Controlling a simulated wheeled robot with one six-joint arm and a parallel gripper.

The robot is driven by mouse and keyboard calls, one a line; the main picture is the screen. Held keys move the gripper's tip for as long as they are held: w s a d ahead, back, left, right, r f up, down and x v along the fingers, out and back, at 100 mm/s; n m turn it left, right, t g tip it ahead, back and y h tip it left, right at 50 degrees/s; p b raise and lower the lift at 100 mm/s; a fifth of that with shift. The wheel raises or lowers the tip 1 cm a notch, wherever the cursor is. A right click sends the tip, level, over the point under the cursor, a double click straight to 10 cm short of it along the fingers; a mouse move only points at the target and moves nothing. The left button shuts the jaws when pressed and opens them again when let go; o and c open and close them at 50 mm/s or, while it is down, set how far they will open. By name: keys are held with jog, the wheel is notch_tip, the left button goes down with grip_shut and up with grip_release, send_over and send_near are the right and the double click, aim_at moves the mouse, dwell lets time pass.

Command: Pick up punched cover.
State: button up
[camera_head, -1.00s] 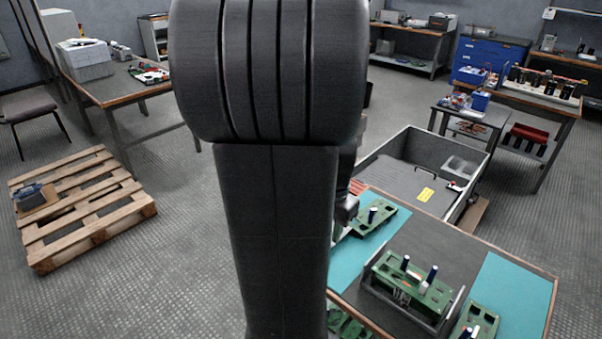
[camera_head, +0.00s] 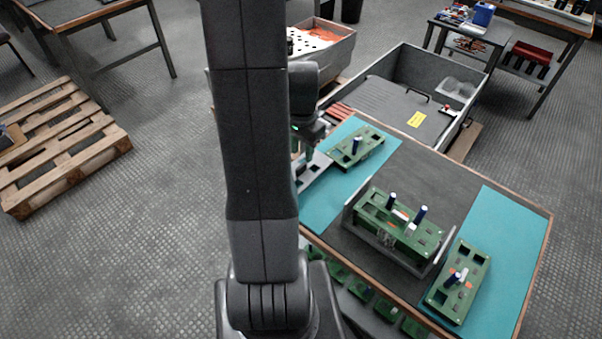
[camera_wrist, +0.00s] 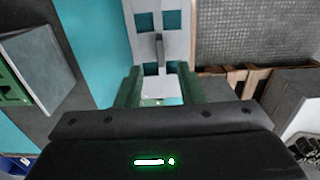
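The punched cover is a light grey plate with square holes (camera_wrist: 176,62); the teal mat shows through the holes. A dark upright bar, like a handle, rises from its middle. In the head view the cover (camera_head: 314,172) lies at the table's left edge on the teal mat, partly hidden by my arm. My gripper (camera_wrist: 158,84) has two green fingers set wide apart, with nothing held between them. In the wrist view the fingers point along the cover towards the bar, which stands beyond and between the tips. In the head view my gripper (camera_head: 305,157) is just above the cover.
The table holds a green board in a grey holder (camera_head: 400,222) and two more green boards (camera_head: 355,147) (camera_head: 459,283) with blue cylinders. A grey bin (camera_head: 398,102) stands behind the table. A crate with a white perforated piece (camera_head: 310,42) is further back.

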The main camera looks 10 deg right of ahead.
aim_at(301, 165)
jog(key=shift+a+f, duration=0.1)
jog(key=shift+f, duration=2.6)
jog(key=shift+c, duration=0.2)
grip_shut()
